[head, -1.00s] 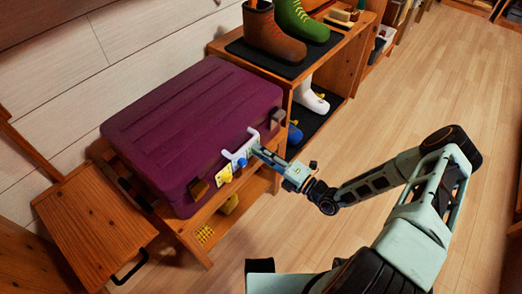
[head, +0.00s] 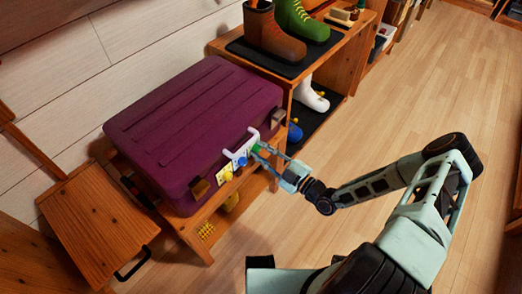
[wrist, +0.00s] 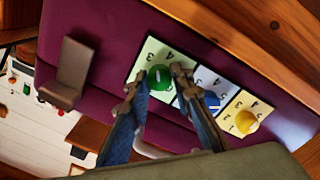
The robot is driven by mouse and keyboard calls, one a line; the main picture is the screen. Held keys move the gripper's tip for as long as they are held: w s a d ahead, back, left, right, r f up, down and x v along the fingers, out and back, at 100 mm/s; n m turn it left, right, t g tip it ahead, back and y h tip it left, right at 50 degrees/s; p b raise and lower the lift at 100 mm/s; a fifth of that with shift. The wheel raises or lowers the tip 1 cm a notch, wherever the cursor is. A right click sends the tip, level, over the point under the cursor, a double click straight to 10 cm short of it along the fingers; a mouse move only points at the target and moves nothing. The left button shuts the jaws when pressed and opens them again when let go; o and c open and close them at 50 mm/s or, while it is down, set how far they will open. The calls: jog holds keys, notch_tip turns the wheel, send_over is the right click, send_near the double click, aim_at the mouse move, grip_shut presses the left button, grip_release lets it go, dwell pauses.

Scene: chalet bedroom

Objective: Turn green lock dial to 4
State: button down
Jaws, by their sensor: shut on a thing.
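The green lock dial (wrist: 159,79) is a round knob with a white mark, on a pale plate (wrist: 148,52) with the digits 3 and 4 readable beside it. The white mark is small, and I cannot tell which digit it points at. My gripper (wrist: 158,92) has one finger on each side of the green dial and is shut on it. In the head view the green dial (head: 256,149) shows at the fingertips of my gripper (head: 262,152). The dials sit on the front of a purple suitcase (head: 190,125).
A blue dial (head: 242,161) and a yellow dial (head: 228,175) are beside the green one. A white handle (head: 253,133) stands close by. The suitcase rests on a wooden bench (head: 190,228); a shoe shelf (head: 345,62) stands behind right.

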jog(key=m, duration=0.6)
jog(key=shift+m, duration=0.3)
dwell(0.4)
jog(key=c, duration=1.7)
grip_release()
jog(key=v, duration=1.2)
jog(key=shift+s+r, duration=0.1)
jog(key=shift+r, duration=0.1)
